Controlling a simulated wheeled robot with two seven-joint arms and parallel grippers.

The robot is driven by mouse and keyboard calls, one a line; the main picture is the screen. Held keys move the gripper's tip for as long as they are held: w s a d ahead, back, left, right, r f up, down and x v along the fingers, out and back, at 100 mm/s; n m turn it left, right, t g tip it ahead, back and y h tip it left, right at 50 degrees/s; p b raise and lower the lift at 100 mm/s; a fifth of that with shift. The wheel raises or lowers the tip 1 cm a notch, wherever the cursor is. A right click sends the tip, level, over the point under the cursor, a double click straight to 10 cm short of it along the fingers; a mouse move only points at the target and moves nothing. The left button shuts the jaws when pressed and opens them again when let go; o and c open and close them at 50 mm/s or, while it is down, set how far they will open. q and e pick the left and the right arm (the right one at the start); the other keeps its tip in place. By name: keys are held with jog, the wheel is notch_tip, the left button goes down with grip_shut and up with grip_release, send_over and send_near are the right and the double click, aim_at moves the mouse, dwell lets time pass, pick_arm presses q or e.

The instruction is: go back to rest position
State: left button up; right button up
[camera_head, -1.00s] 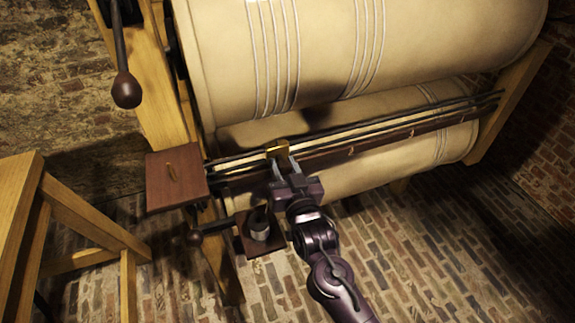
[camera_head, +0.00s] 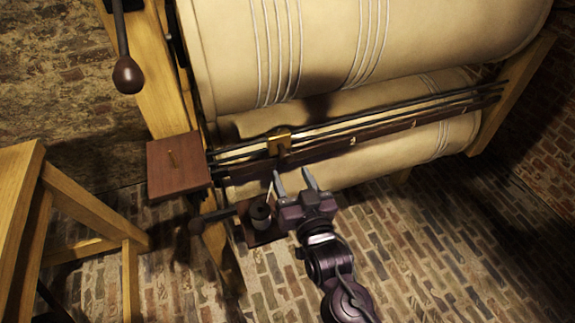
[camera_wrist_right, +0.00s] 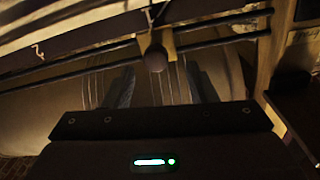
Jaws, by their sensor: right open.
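My right gripper (camera_head: 294,184) is open and empty in the head view, in front of and a little below the dark rail. A brass slider (camera_head: 279,141) sits on the rods of the rail, just beyond the fingertips and apart from them. In the right wrist view my open right gripper (camera_wrist_right: 160,92) has its two fingers apart, with the brass slider (camera_wrist_right: 168,42) and a round dark knob (camera_wrist_right: 156,58) beyond them. My left gripper does not show.
A large cream cloth drum (camera_head: 330,45) fills the top. The rail (camera_head: 380,124) runs across below it. A small brown box (camera_head: 178,166), a dark crank handle (camera_head: 127,74) and a wooden stand (camera_head: 92,210) are at left. A small shelf with a dark spool (camera_head: 261,212) is beside my gripper. Brick floor is clear at lower right.

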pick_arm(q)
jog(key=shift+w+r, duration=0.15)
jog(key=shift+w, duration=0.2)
pick_arm(e)
jog(key=shift+s+d, duration=0.15)
jog(key=shift+s, duration=0.3)
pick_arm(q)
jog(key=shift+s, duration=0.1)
